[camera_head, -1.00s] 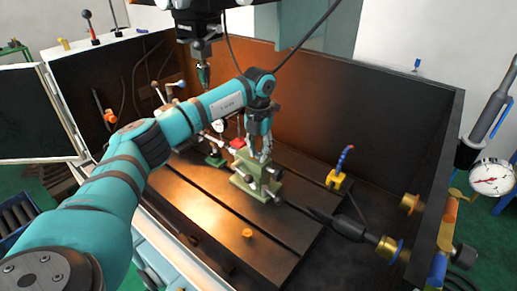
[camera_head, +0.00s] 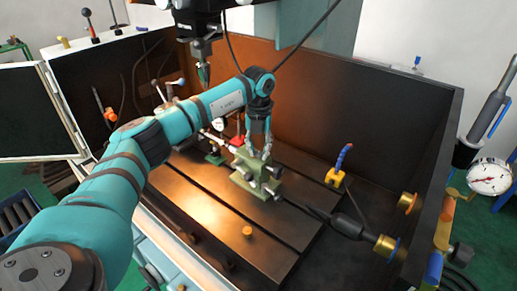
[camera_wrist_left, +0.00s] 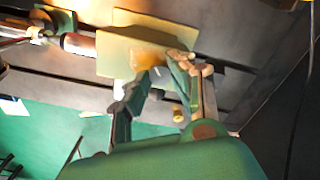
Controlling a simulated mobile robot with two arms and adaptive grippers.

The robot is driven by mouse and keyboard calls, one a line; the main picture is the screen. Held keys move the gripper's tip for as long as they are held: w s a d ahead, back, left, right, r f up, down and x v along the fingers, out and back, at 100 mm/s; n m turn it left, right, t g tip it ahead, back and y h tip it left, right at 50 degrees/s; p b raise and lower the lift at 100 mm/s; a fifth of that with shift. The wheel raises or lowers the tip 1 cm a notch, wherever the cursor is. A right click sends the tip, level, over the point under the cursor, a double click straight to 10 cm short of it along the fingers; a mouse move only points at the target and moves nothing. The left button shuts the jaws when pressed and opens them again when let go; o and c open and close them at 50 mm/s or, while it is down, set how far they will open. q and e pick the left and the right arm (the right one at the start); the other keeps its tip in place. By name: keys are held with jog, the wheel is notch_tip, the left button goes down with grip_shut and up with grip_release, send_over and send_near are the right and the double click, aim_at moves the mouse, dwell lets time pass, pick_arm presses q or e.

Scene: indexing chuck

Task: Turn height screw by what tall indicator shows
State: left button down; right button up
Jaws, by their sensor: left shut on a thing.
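My left gripper (camera_head: 258,150) reaches down onto the top of a pale green fixture block (camera_head: 243,182) on the slotted table. In the left wrist view its fingers (camera_wrist_left: 155,70) are around a blurred amber knob (camera_wrist_left: 146,58) on top of the block, likely the height screw. The fingers are shut on it; the grip is partly hidden in the head view. A small white dial (camera_head: 218,124) stands behind the block, partly covered by my left arm. Its reading is too small to tell, and I cannot tell whether it is the tall indicator. My right gripper does not show.
A red piece (camera_head: 237,142) is behind the block. A yellow base with a blue hose (camera_head: 335,177) and a black tool-like part (camera_head: 346,225) are to the right. A brass cylinder (camera_head: 247,231) stands in front. A large gauge (camera_head: 489,177) is at the far right.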

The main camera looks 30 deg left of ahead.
aim_at(259, 153)
pick_arm(q)
jog(key=c, duration=1.1)
grip_release()
notch_tip(259, 153, up, 12)
jog(key=shift+r, duration=0.1)
